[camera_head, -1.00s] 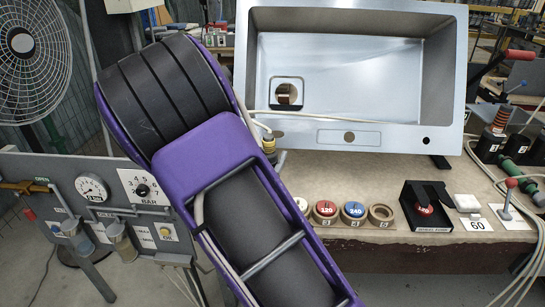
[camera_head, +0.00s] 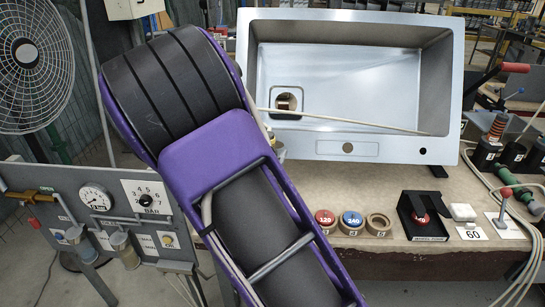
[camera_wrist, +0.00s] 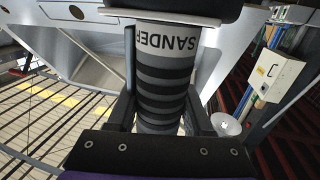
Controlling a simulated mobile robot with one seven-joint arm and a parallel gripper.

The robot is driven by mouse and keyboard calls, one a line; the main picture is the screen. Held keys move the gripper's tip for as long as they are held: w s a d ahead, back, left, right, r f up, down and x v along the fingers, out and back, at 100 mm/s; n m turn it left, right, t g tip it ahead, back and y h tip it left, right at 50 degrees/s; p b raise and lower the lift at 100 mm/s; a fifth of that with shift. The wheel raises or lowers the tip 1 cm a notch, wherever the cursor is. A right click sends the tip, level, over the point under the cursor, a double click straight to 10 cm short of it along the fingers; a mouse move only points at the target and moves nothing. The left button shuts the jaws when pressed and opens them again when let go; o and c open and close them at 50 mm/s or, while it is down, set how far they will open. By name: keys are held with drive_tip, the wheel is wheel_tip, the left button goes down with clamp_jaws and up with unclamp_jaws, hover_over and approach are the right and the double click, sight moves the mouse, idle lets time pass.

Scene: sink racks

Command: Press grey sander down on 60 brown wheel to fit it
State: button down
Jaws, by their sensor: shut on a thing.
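My gripper (camera_wrist: 163,85) is shut on the grey sander (camera_wrist: 163,122), a cylinder with black bands and a white "SANDER" label in the wrist view. My arm hides the gripper and sander in the head view. A reddish-brown wheel (camera_head: 421,217) sits in a black fixture (camera_head: 427,233) on the bench, beside a white card marked 60 (camera_head: 472,234). Its own number is too small to read. I take it as the 60 brown wheel. I cannot see the sander touching it, and the wheel is not clear in the wrist view.
Left of the fixture stand an open brown ring holder (camera_head: 378,224), a blue 240 wheel (camera_head: 352,218) and a red 120 wheel (camera_head: 325,217). A steel sink (camera_head: 375,85) stands behind. A gauge panel (camera_head: 95,215) and a fan (camera_head: 35,65) are at left. A small red-knobbed lever (camera_head: 505,195) is at right.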

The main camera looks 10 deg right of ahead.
drive_tip(key=shift+r+p, duration=1.3)
drive_tip(key=shift+r, duration=0.65)
drive_tip(key=shift+s, duration=0.1)
